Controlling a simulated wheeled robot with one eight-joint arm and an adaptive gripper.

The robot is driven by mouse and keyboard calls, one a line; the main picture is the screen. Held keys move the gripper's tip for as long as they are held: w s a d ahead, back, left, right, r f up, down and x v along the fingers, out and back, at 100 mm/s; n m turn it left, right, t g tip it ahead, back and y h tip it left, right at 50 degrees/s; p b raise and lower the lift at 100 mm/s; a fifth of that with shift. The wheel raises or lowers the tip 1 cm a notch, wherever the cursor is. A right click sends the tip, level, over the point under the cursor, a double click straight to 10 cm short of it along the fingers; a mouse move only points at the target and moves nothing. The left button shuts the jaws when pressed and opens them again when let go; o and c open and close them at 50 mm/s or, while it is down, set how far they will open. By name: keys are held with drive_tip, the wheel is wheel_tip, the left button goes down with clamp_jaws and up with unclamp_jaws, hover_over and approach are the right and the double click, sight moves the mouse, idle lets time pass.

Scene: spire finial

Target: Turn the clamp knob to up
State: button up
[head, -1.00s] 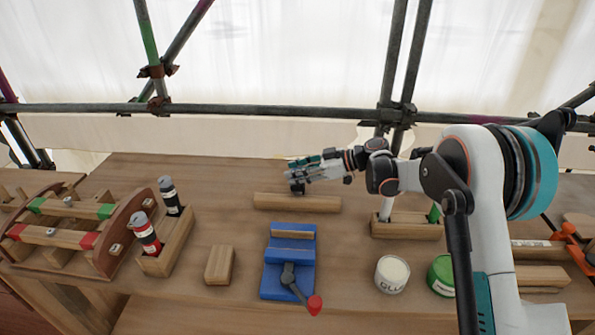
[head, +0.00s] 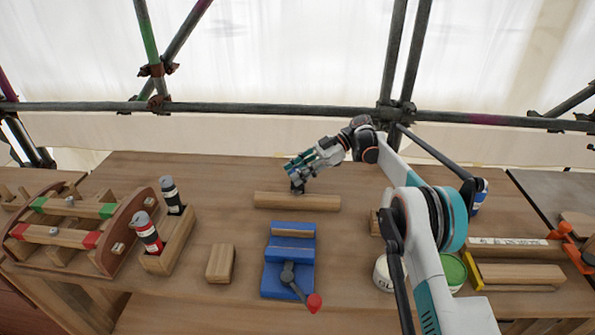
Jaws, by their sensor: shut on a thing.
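My gripper (head: 296,168) is over the far middle of the bench, tilted down to the left. Its fingers are shut on a small dark piece (head: 297,186) that stands just behind a long wooden strip. This piece may be the clamp knob, but it is small and partly covered by the fingers, so its pointing direction cannot be told. A blue vise (head: 272,277) stands nearer, in front of the strip. It has a dark lever ending in a red ball (head: 314,303), which points toward the near right. My gripper is well apart from this lever.
The wooden strip (head: 320,203) lies between gripper and vise. A wooden block (head: 220,264) is left of the vise. A holder (head: 178,245) with two bottles stands farther left. My arm partly covers a white tin (head: 381,276) and a green tin (head: 454,270) at right.

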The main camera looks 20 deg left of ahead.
drive_tip(key=shift+f+h, duration=0.15)
drive_tip(key=shift+h, duration=0.15)
drive_tip(key=o, duration=1.1)
wheel_tip(320, 180, up, 10)
drive_tip(key=shift+r, duration=0.1)
